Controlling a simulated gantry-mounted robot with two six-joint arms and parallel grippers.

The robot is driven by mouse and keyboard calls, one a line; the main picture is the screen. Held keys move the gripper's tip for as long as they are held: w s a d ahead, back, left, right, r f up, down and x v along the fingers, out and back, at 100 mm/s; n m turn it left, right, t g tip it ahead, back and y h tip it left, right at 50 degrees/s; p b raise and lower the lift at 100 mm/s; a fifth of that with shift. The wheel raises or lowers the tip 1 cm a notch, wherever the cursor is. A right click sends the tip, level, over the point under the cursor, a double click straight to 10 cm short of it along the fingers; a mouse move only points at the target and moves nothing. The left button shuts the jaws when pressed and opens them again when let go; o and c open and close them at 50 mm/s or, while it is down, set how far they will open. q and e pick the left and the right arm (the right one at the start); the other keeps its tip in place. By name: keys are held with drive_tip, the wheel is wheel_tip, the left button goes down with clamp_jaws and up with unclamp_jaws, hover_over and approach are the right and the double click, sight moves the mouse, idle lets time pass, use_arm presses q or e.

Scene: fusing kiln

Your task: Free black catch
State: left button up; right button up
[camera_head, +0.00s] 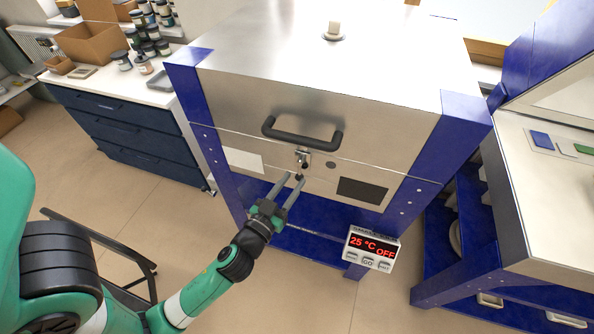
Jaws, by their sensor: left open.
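The kiln (280,95) is a silver metal box on a blue frame, with its lid closed. A small catch (302,159) with a dark lower end sits on the front at the lid seam, just below the black handle (302,136). My left gripper (294,181) is open, its two grey fingers pointing up at the catch from just below. The black lower end of the catch shows near the fingertips; I cannot tell whether they touch. My right gripper is not in view.
A control box (372,248) reading 25 °C OFF hangs at the kiln's lower front. A dark label plate (362,190) is right of the catch. A blue drawer cabinet (130,130) with jars and boxes stands at left, and a steel-topped bench (560,210) at right.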

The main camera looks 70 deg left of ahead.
sight(299, 173)
use_arm(q)
drive_tip(key=shift+x, duration=1.55)
clamp_jaws()
